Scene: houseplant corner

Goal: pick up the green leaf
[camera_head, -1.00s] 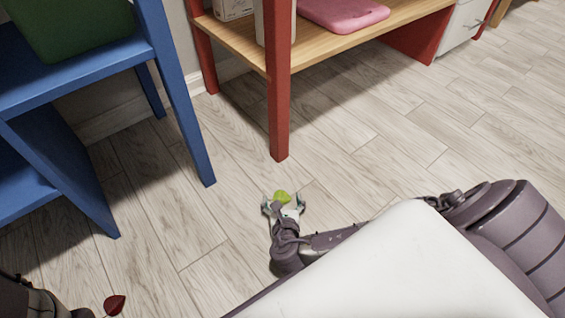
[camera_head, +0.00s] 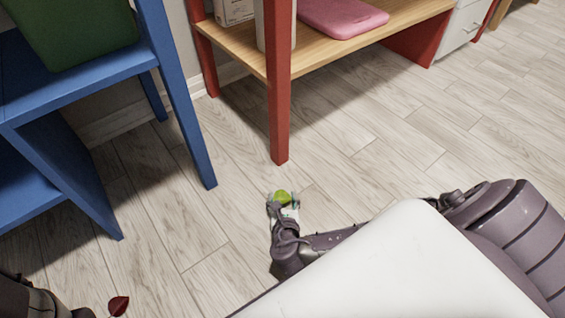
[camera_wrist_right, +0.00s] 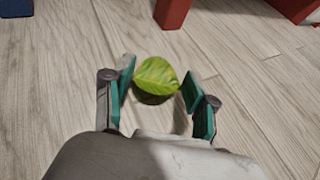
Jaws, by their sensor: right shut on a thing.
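The green leaf (camera_head: 281,197), yellow-green and rounded, is at the tip of my right gripper (camera_head: 282,203), just in front of the red shelf leg. In the right wrist view the leaf (camera_wrist_right: 156,76) lies between the two teal-padded fingers of my right gripper (camera_wrist_right: 158,84), which is shut on it. A dark shadow shows on the floor under its near edge. Part of my left arm's end (camera_head: 75,312) shows at the bottom left corner; its fingers are cut off or too unclear to read.
A dark red leaf-shaped thing (camera_head: 118,305) shows beside my left arm's end; whether it is held is unclear. A red-legged shelf (camera_head: 279,120) and a blue stand (camera_head: 180,110) rise behind. The wooden floor (camera_head: 370,150) to the right is open.

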